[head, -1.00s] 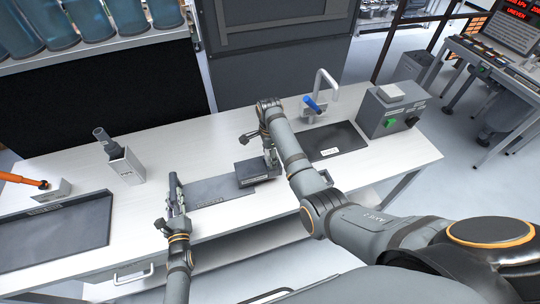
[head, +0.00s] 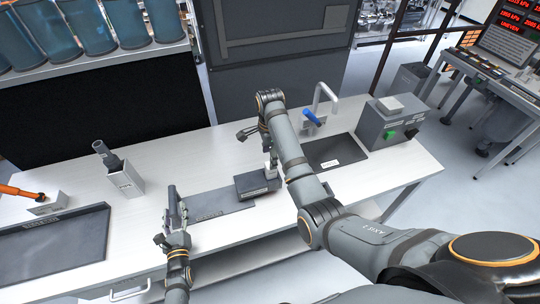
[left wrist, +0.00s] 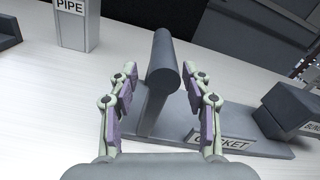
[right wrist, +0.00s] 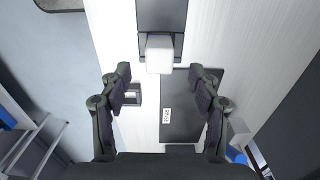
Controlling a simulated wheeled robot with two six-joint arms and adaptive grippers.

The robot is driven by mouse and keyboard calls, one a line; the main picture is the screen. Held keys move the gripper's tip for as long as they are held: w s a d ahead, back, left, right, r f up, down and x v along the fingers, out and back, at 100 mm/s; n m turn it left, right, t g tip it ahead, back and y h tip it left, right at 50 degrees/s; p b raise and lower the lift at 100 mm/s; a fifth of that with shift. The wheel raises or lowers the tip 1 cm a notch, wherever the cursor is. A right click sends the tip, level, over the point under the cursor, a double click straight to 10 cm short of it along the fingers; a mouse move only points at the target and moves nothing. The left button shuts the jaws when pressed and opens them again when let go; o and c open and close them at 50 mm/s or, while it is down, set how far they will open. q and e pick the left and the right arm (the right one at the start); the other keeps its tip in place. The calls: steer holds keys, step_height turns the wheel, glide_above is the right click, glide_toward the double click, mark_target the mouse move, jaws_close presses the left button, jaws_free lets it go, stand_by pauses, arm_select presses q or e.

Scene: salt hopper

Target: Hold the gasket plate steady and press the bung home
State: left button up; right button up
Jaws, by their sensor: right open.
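The grey gasket plate (head: 222,203) lies flat on the white table. The plate's GASKET label (left wrist: 222,141) faces that camera. A dark block marked BUNG (head: 257,185) is at the plate's right end. A pale square-topped piece, apparently the bung (right wrist: 160,53), shows at its end. My right gripper (right wrist: 160,88) is open and empty, above and apart from this piece.
A PIPE holder (head: 125,180) with a dark pipe stands at the left. A dark tray (head: 50,238) lies at far left. Behind my right arm are a dark mat (head: 335,151), a blue-handled tap (head: 312,117) and a grey control box (head: 390,123).

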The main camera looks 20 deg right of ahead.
arm_select(q)
steer(key=shift+r, duration=0.2)
steer(key=s, duration=1.1)
steer(key=shift+s+a, duration=0.1)
steer(key=shift+s, duration=0.25)
arm_select(e)
steer(key=shift+s+r, duration=0.1)
steer(key=shift+s, duration=0.05)
arm_select(q)
steer(key=shift+s, duration=0.1)
